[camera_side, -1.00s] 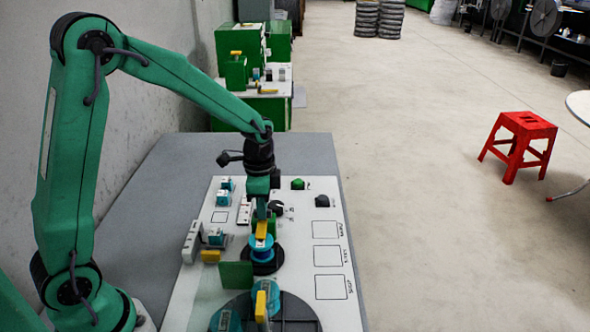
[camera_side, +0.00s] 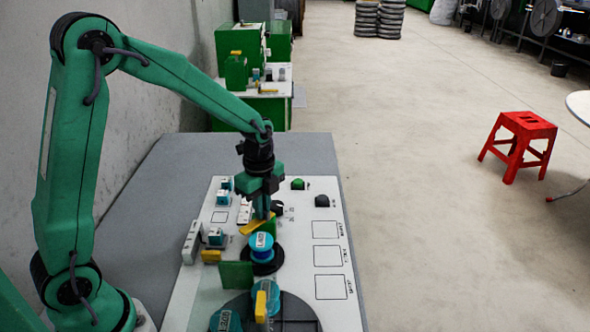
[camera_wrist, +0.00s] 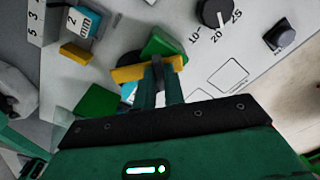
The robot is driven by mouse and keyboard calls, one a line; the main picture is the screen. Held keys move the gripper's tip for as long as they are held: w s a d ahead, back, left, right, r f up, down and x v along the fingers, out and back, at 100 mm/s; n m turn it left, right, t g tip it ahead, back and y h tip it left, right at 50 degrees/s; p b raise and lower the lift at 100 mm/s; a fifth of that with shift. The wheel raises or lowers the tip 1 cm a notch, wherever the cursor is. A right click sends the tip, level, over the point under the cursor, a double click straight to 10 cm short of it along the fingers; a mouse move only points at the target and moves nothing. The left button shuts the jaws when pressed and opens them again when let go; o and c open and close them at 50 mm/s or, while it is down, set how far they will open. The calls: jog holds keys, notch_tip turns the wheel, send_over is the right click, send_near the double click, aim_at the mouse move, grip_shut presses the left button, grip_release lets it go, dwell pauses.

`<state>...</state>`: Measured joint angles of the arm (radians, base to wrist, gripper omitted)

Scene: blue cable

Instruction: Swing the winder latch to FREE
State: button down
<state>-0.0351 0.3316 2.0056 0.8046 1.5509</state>
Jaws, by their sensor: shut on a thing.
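The winder latch (camera_side: 249,228) is a yellow bar just behind the blue spool (camera_side: 262,250) on the white panel. It lies slanted, its lower end toward the left. My gripper (camera_side: 262,213) points down and is shut on the latch. In the wrist view, the yellow latch (camera_wrist: 128,73) runs across between my gripper's fingertips (camera_wrist: 162,72) and sticks out on both sides. A green part (camera_wrist: 160,46) sits just beyond it. The spool is mostly hidden behind the latch and fingers there. I cannot read a FREE mark.
A green upright plate (camera_side: 236,275) and a second yellow bar (camera_side: 261,306) stand in front of the spool. A yellow block (camera_side: 211,256) and blue-white blocks (camera_side: 216,237) are at left. A dark dial (camera_wrist: 213,12) is near. Outlined squares (camera_side: 327,256) at right are empty.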

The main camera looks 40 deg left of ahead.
jog(key=m, duration=0.4)
jog(key=shift+m, duration=0.3)
jog(key=m, duration=0.5)
dwell(0.3)
jog(key=c, duration=1.5)
grip_release()
jog(key=shift+r, duration=0.15)
jog(key=shift+r, duration=3.8)
jog(key=shift+r, duration=0.1)
